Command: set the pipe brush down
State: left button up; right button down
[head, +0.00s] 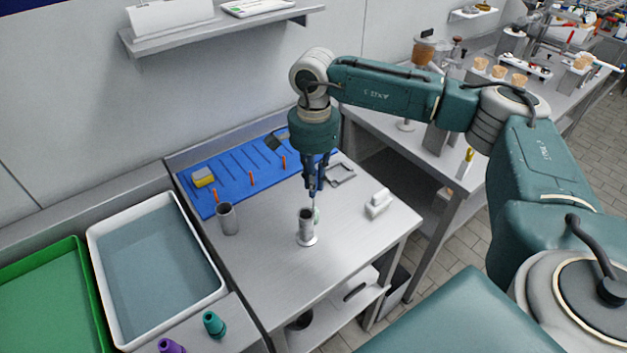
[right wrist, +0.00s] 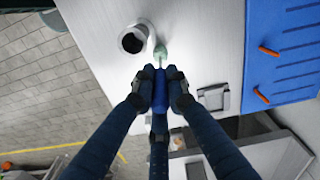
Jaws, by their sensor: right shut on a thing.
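My right gripper (head: 315,184) points down over the steel table (head: 265,290) and is shut on the blue handle of the pipe brush. In the right wrist view, the gripper (right wrist: 160,90) closes on the handle, and the pale green brush head (right wrist: 160,52) sticks out beyond the fingertips. In the head view the brush head (head: 317,214) hangs right beside a flanged metal tube (head: 307,227). The upright tube (right wrist: 134,40) also shows in the right wrist view, left of the brush head. I cannot tell whether they touch. My left gripper is out of view.
A blue slotted mat (head: 233,183) with orange pegs and a yellow block (head: 203,177) lies behind. A grey cup (head: 228,218) stands left and a white block (head: 378,203) right. White (head: 216,293) and green trays are at far left. The table's front is clear.

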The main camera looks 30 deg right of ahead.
jog(key=shift+f, duration=0.25)
jog(key=c, duration=1.7)
grip_release()
jog(key=shift+r, duration=0.1)
jog(key=shift+c, duration=0.2)
jog(key=shift+r, duration=0.1)
